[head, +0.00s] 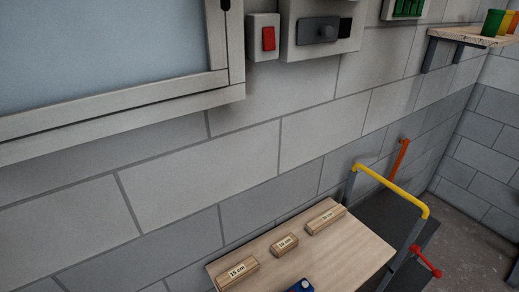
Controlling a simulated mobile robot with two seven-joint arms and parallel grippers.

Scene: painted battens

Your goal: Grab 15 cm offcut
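The 15 cm offcut (237,274) is a light wooden block with a pale label that reads "15 cm". It lies at the left end of a wooden table top (340,255), near the bottom of the head view. The labels on these two are too small to read surely. Neither of my grippers is in view. Nothing is seen touching the 15 cm offcut.
A blue object (300,286) is cut off at the bottom edge, on the table. A yellow-topped rail (393,191) stands right of the table, with a red handle (426,262) beyond. A grey block wall (200,180) rises behind. A shelf (470,37) holds coloured cups.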

